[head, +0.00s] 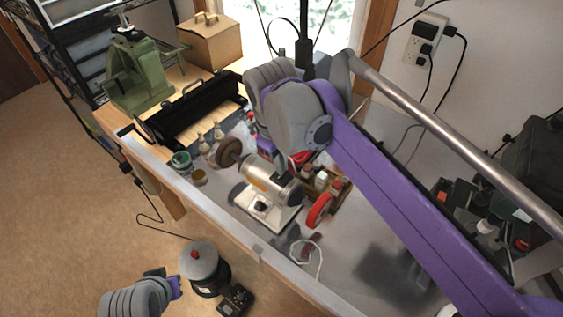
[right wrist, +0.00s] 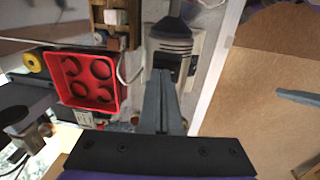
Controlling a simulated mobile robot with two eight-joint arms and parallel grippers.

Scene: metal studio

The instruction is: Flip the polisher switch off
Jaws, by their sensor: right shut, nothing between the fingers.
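The polisher (head: 268,183) is a silver motor on a pale base on the workbench, with a brown wheel (head: 228,152) at its left end. Its small dark switch (head: 261,206) is on the front of the base; whether it is on or off I cannot tell. My right gripper (head: 283,165) reaches down behind the motor, partly hidden by its own wrist. In the right wrist view its fingers (right wrist: 167,80) are shut and empty, with tips overlapping the dark area at the polisher; contact is unclear. My left gripper (head: 175,287) is low at the left, off the bench.
A red tray (right wrist: 90,80) with round holes lies beside the polisher. A red wheel (head: 320,211) stands to its right. A grey pot (head: 199,262) stands below the bench edge.

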